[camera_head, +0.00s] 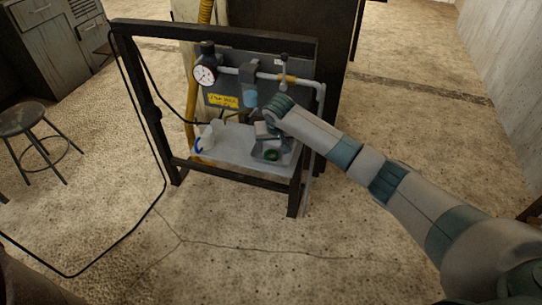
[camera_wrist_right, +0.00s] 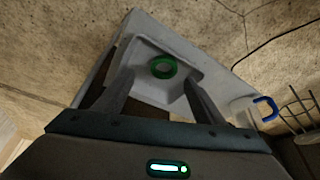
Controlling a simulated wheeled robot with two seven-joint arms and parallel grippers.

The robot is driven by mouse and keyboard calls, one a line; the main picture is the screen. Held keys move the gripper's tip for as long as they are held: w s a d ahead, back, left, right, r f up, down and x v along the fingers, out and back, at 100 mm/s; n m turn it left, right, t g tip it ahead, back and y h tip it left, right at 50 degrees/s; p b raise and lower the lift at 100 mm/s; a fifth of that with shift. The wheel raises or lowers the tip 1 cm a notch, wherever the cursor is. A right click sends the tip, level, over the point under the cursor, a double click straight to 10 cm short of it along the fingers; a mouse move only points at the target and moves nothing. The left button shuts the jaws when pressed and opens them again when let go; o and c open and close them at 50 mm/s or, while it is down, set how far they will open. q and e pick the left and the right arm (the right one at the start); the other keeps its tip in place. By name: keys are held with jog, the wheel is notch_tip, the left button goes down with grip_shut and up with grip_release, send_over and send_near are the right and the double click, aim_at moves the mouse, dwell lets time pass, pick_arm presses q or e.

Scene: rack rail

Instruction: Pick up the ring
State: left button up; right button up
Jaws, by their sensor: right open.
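The green ring (camera_wrist_right: 164,67) lies flat in a recess of the grey tray shelf. It shows between and beyond my right gripper's fingers in the wrist view, apart from them. In the head view the ring (camera_head: 271,155) is at the right end of the shelf, just below my gripper. My right gripper (camera_wrist_right: 154,92) is open and empty, with its two fingers spread over the tray. In the head view the right gripper (camera_head: 268,141) hangs above the shelf's right part. My left gripper is not in view.
A black rack frame (camera_head: 240,178) surrounds the shelf (camera_head: 228,155). A pressure gauge (camera_head: 205,75), pipe (camera_head: 255,75) and yellow label (camera_head: 223,101) are above. A white mug with a blue handle (camera_head: 204,139) stands at the left. A stool (camera_head: 22,119) is farther left.

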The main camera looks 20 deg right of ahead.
jog(key=shift+a+x, duration=0.2)
jog(key=shift+x, duration=1.1)
jog(key=shift+a+x, duration=0.25)
jog(key=shift+x, duration=1.05)
jog(key=shift+s, duration=0.1)
jog(key=c, duration=1.2)
